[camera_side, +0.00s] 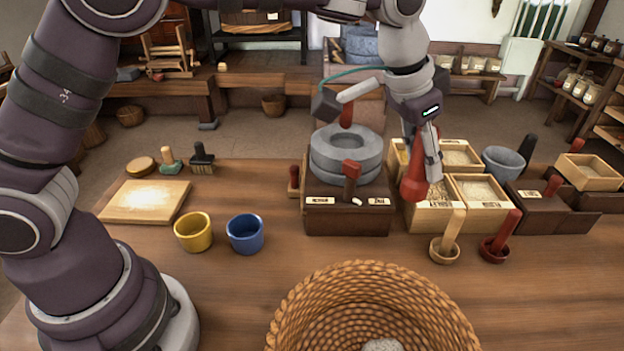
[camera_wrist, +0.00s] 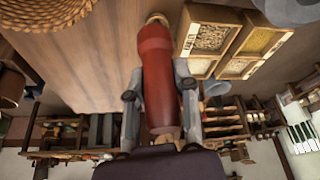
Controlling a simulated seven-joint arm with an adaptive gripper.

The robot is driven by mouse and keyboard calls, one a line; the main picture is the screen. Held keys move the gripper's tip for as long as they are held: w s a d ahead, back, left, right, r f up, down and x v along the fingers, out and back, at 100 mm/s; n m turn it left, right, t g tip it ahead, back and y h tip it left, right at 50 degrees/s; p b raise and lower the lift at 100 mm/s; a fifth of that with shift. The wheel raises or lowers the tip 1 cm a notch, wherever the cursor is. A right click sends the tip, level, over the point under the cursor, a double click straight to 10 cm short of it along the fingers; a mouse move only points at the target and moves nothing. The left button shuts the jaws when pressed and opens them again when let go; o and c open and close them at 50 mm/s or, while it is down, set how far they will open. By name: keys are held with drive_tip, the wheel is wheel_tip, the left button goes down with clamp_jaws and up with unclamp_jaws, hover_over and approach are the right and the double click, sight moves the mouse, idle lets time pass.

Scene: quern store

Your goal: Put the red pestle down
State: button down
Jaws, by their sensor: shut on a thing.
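My gripper (camera_side: 421,165) is shut on a red pestle (camera_side: 414,187), held upright with its thick end down, in front of the grain boxes in the side view. In the wrist view my gripper (camera_wrist: 160,90) has a finger on each side of the red pestle (camera_wrist: 155,62), which fills the middle. A second red-handled pestle (camera_side: 507,232) leans in a dark red mortar (camera_side: 494,249) on the table. A pale wooden pestle (camera_side: 452,231) stands in a wooden mortar (camera_side: 443,252) to its left.
A divided grain box (camera_side: 479,214) stands behind the mortars. A stone quern (camera_side: 345,155) on a dark box is left of it. Yellow (camera_side: 193,233) and blue (camera_side: 245,234) cups stand further left. A wicker basket (camera_side: 300,315) is at the front. Bare table (camera_side: 560,285) lies at the right front.

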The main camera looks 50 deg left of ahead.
drive_tip(key=r, duration=0.6)
drive_tip(key=shift+w+a, duration=0.1)
drive_tip(key=shift+a, duration=0.3)
drive_tip(key=s+a+n+y, duration=0.25)
drive_tip(key=a+n, duration=0.25)
drive_tip(key=a, duration=1)
drive_tip(key=s+a+n+y, duration=0.1)
drive_tip(key=s+a+n, duration=0.35)
drive_tip(key=a, duration=1.15)
drive_tip(key=shift+n, duration=0.35)
drive_tip(key=f, duration=1.4)
drive_tip(key=w+f, duration=0.1)
drive_tip(key=f, duration=0.6)
drive_tip(key=shift+d+f, duration=0.15)
drive_tip(key=shift+d, duration=0.1)
drive_tip(key=shift+f, duration=0.2)
drive_tip(key=c, duration=0.8)
unclamp_jaws()
drive_tip(key=shift+c, duration=0.2)
